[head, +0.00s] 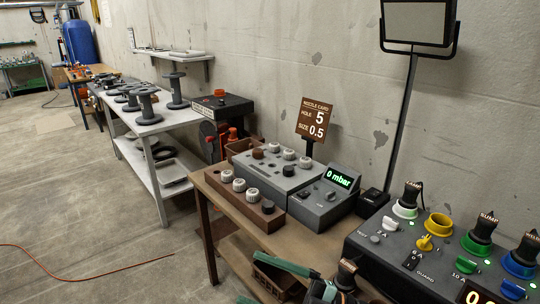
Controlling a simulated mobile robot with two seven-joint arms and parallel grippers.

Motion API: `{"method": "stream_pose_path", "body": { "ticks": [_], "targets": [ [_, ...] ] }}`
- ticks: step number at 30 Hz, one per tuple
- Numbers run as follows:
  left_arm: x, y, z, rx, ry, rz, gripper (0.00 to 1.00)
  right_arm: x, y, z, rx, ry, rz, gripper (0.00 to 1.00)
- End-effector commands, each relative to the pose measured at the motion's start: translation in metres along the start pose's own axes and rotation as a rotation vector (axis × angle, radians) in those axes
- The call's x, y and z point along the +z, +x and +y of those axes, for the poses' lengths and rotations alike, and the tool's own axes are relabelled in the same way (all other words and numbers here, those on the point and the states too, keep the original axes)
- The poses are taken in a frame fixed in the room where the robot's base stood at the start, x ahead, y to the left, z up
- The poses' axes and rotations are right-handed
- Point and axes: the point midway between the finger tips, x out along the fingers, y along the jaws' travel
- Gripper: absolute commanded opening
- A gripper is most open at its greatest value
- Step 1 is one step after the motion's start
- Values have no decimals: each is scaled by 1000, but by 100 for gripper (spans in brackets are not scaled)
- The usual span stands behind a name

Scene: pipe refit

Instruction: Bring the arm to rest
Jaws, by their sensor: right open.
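The lower finger is cut off by the picture's edge. The fingers appear in front of a brown crate (268,283) below the wooden bench (285,237); I cannot tell whether they touch it. My left gripper is not in view.
A grey gauge box reading 0 mbar (325,198), a grey knob block (272,172) and a brown knob rack (238,202) stand on the bench. A dark control panel (385,247) is at right. Floor at left (90,210) is mostly clear, crossed by an orange cable (75,278).

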Motion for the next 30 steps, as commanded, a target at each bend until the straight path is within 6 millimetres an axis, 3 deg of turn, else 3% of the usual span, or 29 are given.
{"method": "stream_pose_path", "body": {
  "ticks": [4,8,11,13,18,21,24,30],
  "targets": [
    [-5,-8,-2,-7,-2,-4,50,31,-35,9,316,198,-201,88],
    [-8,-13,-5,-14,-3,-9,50,68,-88,-10,522,381,-451,88],
    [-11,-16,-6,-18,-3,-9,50,92,-138,-48,627,536,-674,88],
    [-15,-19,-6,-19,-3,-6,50,100,-175,-84,671,652,-836,88],
    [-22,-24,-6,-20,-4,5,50,93,-242,-170,687,890,-1139,88],
    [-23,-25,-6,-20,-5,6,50,82,-264,-204,672,983,-1244,88],
    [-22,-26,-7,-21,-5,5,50,74,-276,-223,659,1036,-1299,88],
    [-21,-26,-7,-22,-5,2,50,71,-280,-231,651,1056,-1320,88]
  ]
}}
